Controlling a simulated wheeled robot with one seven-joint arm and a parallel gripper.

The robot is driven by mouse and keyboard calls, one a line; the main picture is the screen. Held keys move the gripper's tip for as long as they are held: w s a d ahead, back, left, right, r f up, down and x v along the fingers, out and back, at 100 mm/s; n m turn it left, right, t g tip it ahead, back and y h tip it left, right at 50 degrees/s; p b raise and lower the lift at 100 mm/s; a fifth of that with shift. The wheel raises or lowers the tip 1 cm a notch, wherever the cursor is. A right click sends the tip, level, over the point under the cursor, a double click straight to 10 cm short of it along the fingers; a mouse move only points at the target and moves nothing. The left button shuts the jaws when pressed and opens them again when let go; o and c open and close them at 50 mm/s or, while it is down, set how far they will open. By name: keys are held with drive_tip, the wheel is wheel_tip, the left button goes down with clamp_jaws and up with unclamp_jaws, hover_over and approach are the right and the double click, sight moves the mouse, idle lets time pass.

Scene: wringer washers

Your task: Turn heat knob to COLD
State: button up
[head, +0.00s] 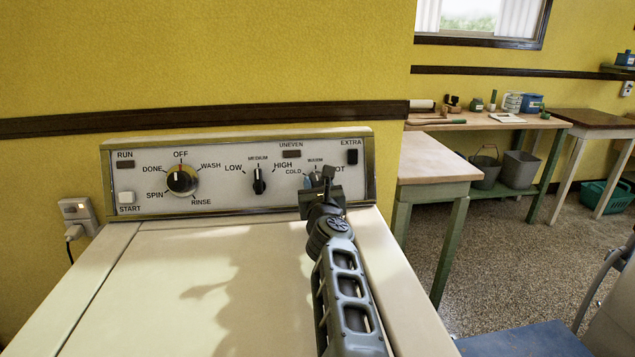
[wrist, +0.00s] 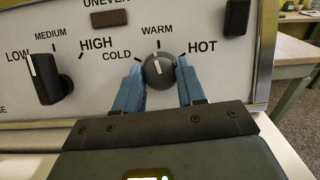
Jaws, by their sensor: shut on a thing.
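The heat knob (wrist: 159,78) is a round dark grey dial on the washer's control panel (head: 222,178), with COLD at its left, WARM above and HOT at its right. Its white mark points up, roughly at WARM and perhaps slightly left of it. My gripper (wrist: 160,66) has its blue fingers on both sides of the knob and is shut on it. In the head view, my gripper (head: 318,184) covers most of the knob and part of the HOT label.
The LOW-MEDIUM-HIGH knob (wrist: 47,78) is close on the left. The dark EXTRA switch (wrist: 236,17) is at the upper right. The cycle dial (head: 182,182) is farther left. A wooden workbench (head: 437,164) stands right of the washer.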

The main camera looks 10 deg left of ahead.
drive_tip(key=n+y, duration=0.1)
drive_tip(key=n, duration=0.1)
drive_tip(key=n+g+y+p, duration=0.1)
drive_tip(key=n, duration=0.1)
drive_tip(key=n+p, duration=0.1)
drive_tip(key=n, duration=0.1)
drive_tip(key=shift+w+d+n+y, duration=0.1)
drive_tip(key=shift+d+n+y, duration=0.2)
drive_tip(key=shift+n+y, duration=0.1)
drive_tip(key=shift+n+g+y, duration=0.4)
drive_tip(key=shift+n+g, duration=0.05)
drive_tip(key=shift+n, duration=0.75)
drive_tip(key=shift+n+g+y, duration=0.4)
drive_tip(key=shift+n+g, duration=0.05)
drive_tip(key=shift+n, duration=1.05)
drive_tip(key=shift+r, duration=0.1)
drive_tip(key=o, duration=1)
drive_tip(key=shift+o, duration=0.2)
drive_tip(key=shift+p, duration=0.35)
drive_tip(key=shift+p+v, duration=1.65)
drive_tip(key=shift+v, duration=2.25)
